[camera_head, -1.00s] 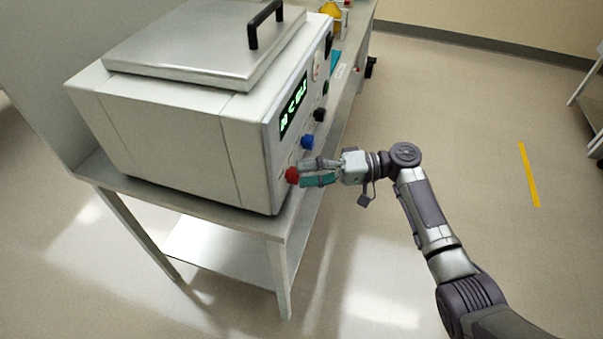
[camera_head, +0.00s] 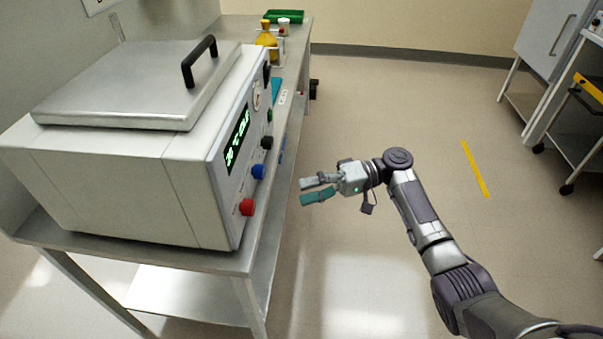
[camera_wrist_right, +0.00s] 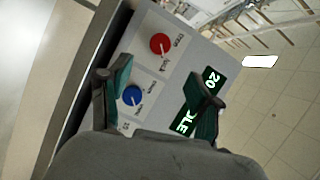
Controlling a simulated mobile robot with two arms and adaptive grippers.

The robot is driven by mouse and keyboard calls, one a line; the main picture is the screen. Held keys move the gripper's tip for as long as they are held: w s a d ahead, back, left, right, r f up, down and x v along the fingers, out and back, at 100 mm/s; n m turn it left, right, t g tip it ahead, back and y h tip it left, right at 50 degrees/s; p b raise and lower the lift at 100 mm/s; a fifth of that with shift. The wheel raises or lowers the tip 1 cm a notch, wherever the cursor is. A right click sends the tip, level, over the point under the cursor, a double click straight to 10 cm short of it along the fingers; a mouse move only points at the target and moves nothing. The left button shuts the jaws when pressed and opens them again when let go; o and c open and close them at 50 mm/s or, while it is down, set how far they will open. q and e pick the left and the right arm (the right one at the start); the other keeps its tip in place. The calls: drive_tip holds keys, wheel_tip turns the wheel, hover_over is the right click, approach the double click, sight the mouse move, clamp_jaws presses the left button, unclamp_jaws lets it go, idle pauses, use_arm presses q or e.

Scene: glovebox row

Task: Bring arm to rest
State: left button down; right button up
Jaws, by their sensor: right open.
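My right gripper (camera_head: 318,189) is open and empty in the head view. It hangs in free air to the right of a white bench-top machine (camera_head: 110,175), apart from its front panel. In the right wrist view the two fingers of my right gripper (camera_wrist_right: 158,95) stand apart, with the panel beyond them. The panel has a red knob (camera_head: 247,207), a blue knob (camera_head: 258,171) and a lit green display (camera_head: 237,139). The wrist view shows the red knob (camera_wrist_right: 160,44), the blue knob (camera_wrist_right: 132,95) and part of the display (camera_wrist_right: 210,78). My left gripper is not in view.
The machine stands on a metal bench (camera_head: 262,235) with a lower shelf. A yellow bottle (camera_head: 266,36) and a green tray (camera_head: 284,17) are at its far end. A cart (camera_head: 580,130) stands at the right. The floor around my right arm is clear, with a yellow stripe (camera_head: 475,168).

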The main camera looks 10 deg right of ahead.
drive_tip(key=shift+f, duration=0.1)
drive_tip(key=s+d+f+m+t+h+p, duration=0.1)
drive_tip(key=s+f+m+t+h, duration=0.15)
drive_tip(key=f, duration=0.85)
drive_tip(key=s+f+m+t+h+p, duration=0.1)
drive_tip(key=f+m+h, duration=0.25)
drive_tip(key=f, duration=0.85)
drive_tip(key=s+d+f+m+h, duration=0.1)
drive_tip(key=s+d+f+h, duration=0.1)
drive_tip(key=s+f, duration=0.45)
drive_tip(key=s+d+f+h, duration=0.3)
drive_tip(key=s+f, duration=0.1)
drive_tip(key=f, duration=0.5)
drive_tip(key=s+d+f+n+h+p, duration=0.1)
drive_tip(key=s+f, duration=0.3)
drive_tip(key=s, duration=0.7)
drive_tip(key=s+d+f+n+g+h+p, duration=0.1)
drive_tip(key=s+d+f+n+h, duration=0.1)
drive_tip(key=s, duration=0.9)
drive_tip(key=s+d+f+n+h+p, duration=0.1)
drive_tip(key=s+d+f+n+h, duration=0.1)
drive_tip(key=s+f, duration=0.4)
drive_tip(key=s+n+h, duration=0.1)
drive_tip(key=s, duration=0.3)
drive_tip(key=shift+s+f, duration=0.2)
drive_tip(key=shift+s, duration=0.2)
drive_tip(key=shift+d, duration=0.1)
